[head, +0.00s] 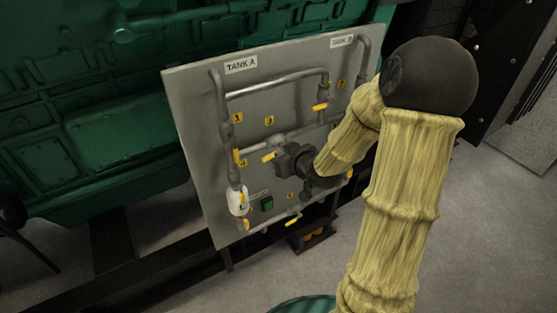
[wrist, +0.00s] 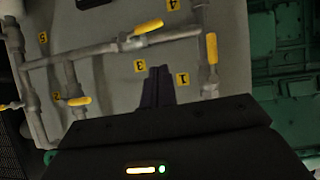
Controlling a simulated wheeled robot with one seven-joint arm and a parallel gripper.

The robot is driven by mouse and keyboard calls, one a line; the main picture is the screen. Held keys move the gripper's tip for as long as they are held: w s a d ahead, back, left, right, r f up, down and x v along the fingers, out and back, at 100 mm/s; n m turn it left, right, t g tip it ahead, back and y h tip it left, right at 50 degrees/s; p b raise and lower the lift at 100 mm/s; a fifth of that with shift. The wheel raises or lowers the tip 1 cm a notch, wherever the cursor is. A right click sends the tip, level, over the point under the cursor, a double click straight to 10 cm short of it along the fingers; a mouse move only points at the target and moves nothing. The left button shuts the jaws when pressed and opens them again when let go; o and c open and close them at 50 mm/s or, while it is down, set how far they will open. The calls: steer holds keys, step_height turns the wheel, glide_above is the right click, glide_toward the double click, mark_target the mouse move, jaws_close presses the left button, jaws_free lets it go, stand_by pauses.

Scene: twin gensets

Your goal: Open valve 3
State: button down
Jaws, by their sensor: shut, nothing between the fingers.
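Valve 3 has a yellow handle (wrist: 148,27) on a horizontal pipe, beside the yellow "3" tag (wrist: 139,66) in the wrist view. The handle lies roughly along its pipe. In the head view this handle (head: 269,157) shows just left of my dark gripper body, below the "3" tag (head: 269,120). My gripper (wrist: 158,72) is shut and empty. Its fingertips appear in front of the panel between the "3" and "1" tags, apart from the handle in the picture. I cannot tell whether they touch the panel.
The grey panel (head: 200,130) carries pipes and several other yellow-handled valves, including one by the "1" tag (wrist: 211,47) and one by the "2" tag (wrist: 78,101). A green engine (head: 100,120) stands behind. Grey floor (head: 180,285) lies in front.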

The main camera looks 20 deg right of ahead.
steer(key=s+a+f+m+g+h, duration=0.1)
steer(key=s+g, duration=0.3)
steer(key=s, duration=0.5)
steer(key=s+a+f+m+g+h+b, duration=0.1)
steer(key=s+a+g, duration=0.3)
steer(key=s, duration=0.6)
steer(key=shift+s+f+m+g, duration=0.2)
steer(key=shift+s+m+g, duration=0.1)
steer(key=shift+m+g, duration=0.25)
steer(key=shift+a, duration=0.1)
